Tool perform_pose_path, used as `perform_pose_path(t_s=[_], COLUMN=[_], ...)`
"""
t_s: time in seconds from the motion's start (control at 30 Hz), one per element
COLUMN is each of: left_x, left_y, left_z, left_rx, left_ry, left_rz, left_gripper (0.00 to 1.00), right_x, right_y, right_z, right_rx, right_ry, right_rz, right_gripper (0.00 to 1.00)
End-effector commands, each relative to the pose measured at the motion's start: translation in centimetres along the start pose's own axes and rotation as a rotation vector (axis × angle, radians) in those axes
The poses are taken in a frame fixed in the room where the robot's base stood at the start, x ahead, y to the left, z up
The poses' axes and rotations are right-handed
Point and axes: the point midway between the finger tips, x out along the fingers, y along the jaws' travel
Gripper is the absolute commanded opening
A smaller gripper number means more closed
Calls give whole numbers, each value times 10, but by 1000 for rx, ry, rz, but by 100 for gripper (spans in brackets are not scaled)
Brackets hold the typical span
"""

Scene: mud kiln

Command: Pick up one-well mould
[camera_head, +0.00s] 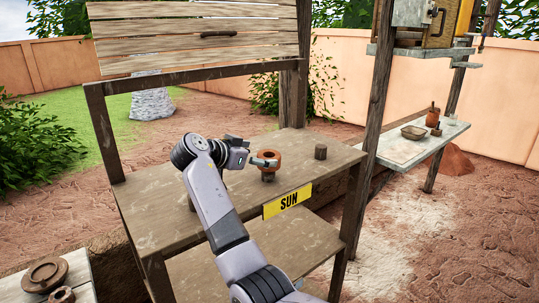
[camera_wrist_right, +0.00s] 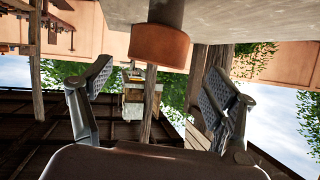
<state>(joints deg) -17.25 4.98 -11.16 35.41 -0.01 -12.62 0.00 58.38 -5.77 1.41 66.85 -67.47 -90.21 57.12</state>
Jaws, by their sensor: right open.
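A round orange-brown piece, likely the one-well mould (camera_head: 267,155), has a hollow top and stands on a darker, narrower stem on the wooden table marked SUN (camera_head: 235,190). In the right wrist view the orange-brown piece (camera_wrist_right: 160,46) shows upside down, with its dark stem reaching the grey surface at the top. My right gripper (camera_head: 264,161) is at the piece, level with its body. Its two fingers (camera_wrist_right: 158,70) are spread wide, one on each side of the piece in the picture, with gaps on both sides. My left gripper is not in view.
A small dark cylinder (camera_head: 320,152) stands to the right on the same table. Round wooden pieces (camera_head: 45,274) lie on a stand at the lower left. A side shelf (camera_head: 425,143) holds a bowl (camera_head: 413,132) and a bottle-like jar (camera_head: 432,115). Wooden posts (camera_head: 370,120) frame the table.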

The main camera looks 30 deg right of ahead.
Motion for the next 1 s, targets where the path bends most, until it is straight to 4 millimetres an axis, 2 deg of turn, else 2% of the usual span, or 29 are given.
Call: perform_pose_path(t_s=[0.1,0.2,0.4,0.53,0.83,1.0], left_x=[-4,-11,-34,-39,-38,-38], left_y=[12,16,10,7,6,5], left_z=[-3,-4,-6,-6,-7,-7], left_rx=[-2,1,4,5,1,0], left_ry=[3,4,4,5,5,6], left_rz=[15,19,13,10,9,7], left_gripper=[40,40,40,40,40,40], right_x=[6,13,38,54,58,58], right_y=[0,1,5,5,4,4], right_z=[-1,-1,1,2,6,5], right_rx=[1,0,-3,0,1,1], right_ry=[1,1,0,1,0,1], right_rz=[-1,1,2,1,-2,-1], right_gripper=[80,80,80,80,80,68])
